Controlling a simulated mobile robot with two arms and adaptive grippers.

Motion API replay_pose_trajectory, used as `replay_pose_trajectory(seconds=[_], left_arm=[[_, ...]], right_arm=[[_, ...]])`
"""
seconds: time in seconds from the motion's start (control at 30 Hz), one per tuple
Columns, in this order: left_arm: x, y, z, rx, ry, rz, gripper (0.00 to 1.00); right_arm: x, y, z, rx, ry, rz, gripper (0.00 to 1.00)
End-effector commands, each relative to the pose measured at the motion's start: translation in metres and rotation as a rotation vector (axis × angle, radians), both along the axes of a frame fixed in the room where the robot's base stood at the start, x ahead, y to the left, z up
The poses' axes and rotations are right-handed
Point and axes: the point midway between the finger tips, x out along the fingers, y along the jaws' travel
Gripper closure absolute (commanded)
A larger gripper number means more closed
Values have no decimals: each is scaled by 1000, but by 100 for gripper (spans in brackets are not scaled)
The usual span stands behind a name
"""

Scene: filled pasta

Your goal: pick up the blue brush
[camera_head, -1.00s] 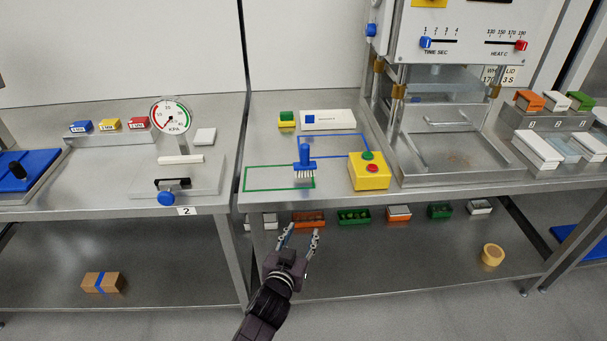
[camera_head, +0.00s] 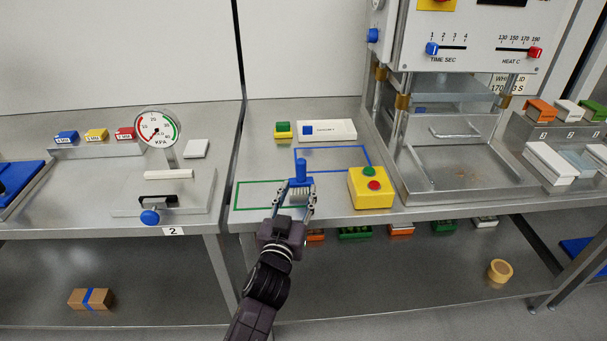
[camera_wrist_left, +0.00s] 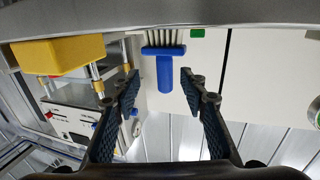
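The blue brush (camera_head: 301,172) stands upright on the steel bench in the head view, handle up and pale bristles down. It is beside the green outlined rectangle and the blue outlined one. My left gripper (camera_head: 293,195) is open at the front of the brush, with its fingertips near the brush's head. In the left wrist view the brush (camera_wrist_left: 164,68) shows ahead, between and beyond the spread fingers of the left gripper (camera_wrist_left: 158,82). Nothing is between the fingers themselves, and I see no clear contact. My right gripper is in neither view.
A yellow button box (camera_head: 371,188) stands close to the right of the brush. A white box (camera_head: 327,131) and a green and yellow block (camera_head: 283,131) lie behind it. A press (camera_head: 465,150) stands at the right. The bench left of the brush is clear.

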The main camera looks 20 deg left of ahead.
Motion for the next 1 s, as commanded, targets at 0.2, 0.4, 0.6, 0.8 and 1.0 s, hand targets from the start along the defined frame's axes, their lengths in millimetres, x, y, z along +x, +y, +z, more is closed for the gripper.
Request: replay_pose_trajectory(seconds=[0.2,0.4,0.6,0.8,1.0], left_arm=[[22,2,-1,3,-2,-1,60],[45,9,-1,5,-2,0,60],[70,12,-1,2,-1,-1,60],[76,13,0,0,1,-1,60],[75,13,0,1,1,-1,69]], right_arm=[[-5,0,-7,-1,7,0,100],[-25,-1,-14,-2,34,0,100],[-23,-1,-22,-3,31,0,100],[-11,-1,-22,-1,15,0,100],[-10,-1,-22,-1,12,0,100]])
